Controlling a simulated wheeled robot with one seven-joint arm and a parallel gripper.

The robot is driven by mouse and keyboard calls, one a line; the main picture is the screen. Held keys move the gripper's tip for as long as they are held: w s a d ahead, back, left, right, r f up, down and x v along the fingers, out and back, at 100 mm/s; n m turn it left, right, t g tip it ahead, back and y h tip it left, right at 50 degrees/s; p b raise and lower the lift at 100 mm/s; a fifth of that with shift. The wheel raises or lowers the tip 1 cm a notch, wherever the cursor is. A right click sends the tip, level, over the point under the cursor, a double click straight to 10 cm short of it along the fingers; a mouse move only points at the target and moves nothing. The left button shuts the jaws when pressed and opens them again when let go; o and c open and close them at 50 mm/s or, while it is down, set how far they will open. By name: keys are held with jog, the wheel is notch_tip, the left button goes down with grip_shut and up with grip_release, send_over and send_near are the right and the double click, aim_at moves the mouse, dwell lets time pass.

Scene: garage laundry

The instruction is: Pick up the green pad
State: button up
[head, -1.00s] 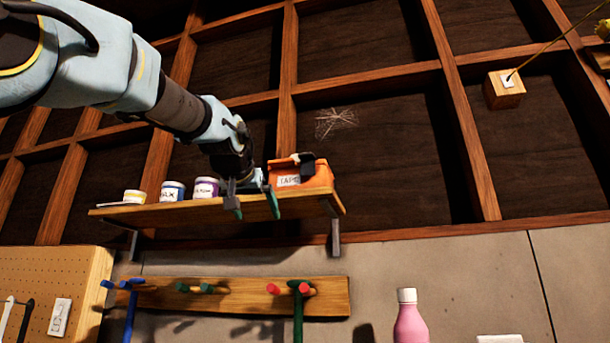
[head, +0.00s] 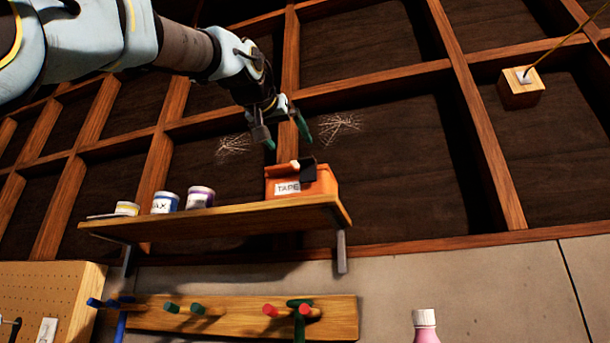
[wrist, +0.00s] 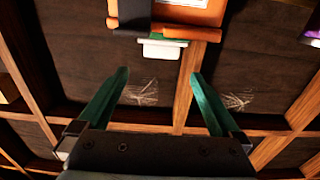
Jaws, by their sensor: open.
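No whole green pad shows clearly. A thin green strip (wrist: 150,38) shows in the wrist view beside a white block (wrist: 163,50) at the orange TAPE bin; I cannot tell if it is the pad. The orange bin (head: 318,185) stands at the right end of the wooden shelf (head: 215,220), with a black piece and a small white piece at its top. It also shows at the top of the wrist view (wrist: 195,14).
Several small jars, including a blue-and-white one (head: 165,203) and a purple-and-white one (head: 200,197), stand left of the bin. A peg rail (head: 240,318) is below the shelf. A pink bottle (head: 425,330) is lower right. Wooden wall framing (head: 470,130) lies behind.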

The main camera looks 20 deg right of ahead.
jog(key=p+x, duration=0.2)
jog(key=x, duration=0.3)
jog(key=shift+w+d, duration=0.15)
jog(key=shift+w, duration=0.05)
jog(key=p+x, duration=0.3)
jog(key=x, duration=0.1)
jog(key=shift+w+d+f, duration=0.15)
jog(key=shift+w+f, duration=0.05)
jog(key=shift+w, duration=0.15)
jog(key=shift+c, duration=0.2)
jog(key=c, duration=1.2)
jog(key=shift+r, duration=0.1)
notch_tip(320, 180, up, 10)
